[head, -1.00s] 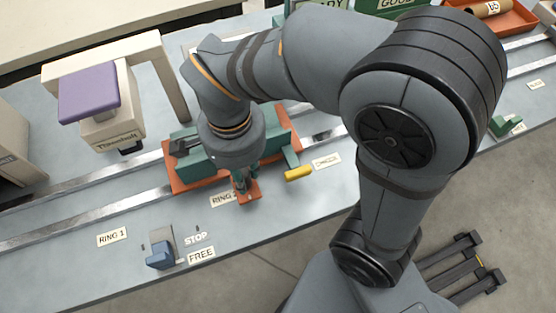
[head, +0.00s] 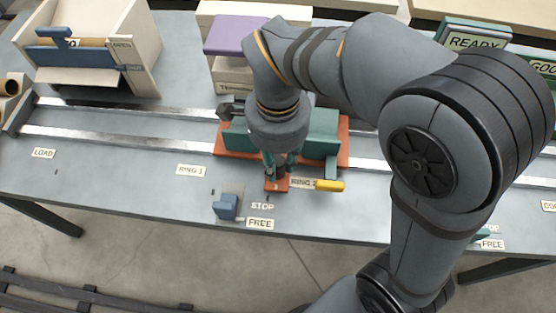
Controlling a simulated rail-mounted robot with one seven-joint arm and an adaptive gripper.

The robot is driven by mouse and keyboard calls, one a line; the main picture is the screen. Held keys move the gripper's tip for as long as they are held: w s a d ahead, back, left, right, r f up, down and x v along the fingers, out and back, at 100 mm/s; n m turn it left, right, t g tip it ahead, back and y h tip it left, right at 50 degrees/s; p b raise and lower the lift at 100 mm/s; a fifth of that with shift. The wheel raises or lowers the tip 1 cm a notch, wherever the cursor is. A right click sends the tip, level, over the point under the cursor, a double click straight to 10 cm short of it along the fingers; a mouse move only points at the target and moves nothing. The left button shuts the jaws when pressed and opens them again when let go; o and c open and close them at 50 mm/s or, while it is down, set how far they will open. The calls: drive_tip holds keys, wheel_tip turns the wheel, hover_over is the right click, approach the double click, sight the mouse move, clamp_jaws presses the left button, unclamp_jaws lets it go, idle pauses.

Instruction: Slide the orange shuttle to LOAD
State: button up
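The orange shuttle (head: 230,150) sits on the two metal rails with a teal cradle (head: 322,128) on top and a yellow-ended handle (head: 329,185) at its right. Its small orange front tab (head: 277,186) lies just left of the RING 2 label (head: 303,183). My gripper (head: 279,166) points down over this tab, its teal fingers closed around a dark knob on it. My wrist hides part of the cradle. The LOAD label (head: 43,153) is at the far left of the bench, in front of the rails.
A blue stop block (head: 226,206) stands in front of the rails, nearer the FREE label (head: 260,223) than the rails. The RING 1 label (head: 191,170) lies left of the shuttle. The rails look clear leftward. A purple-topped machine (head: 240,35) and a cream box (head: 95,45) stand behind.

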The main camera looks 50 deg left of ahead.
drive_tip(key=o, duration=0.5)
drive_tip(key=shift+w, duration=0.15)
wheel_tip(320, 180, up, 12)
drive_tip(key=shift+r, duration=0.1)
idle(0.3)
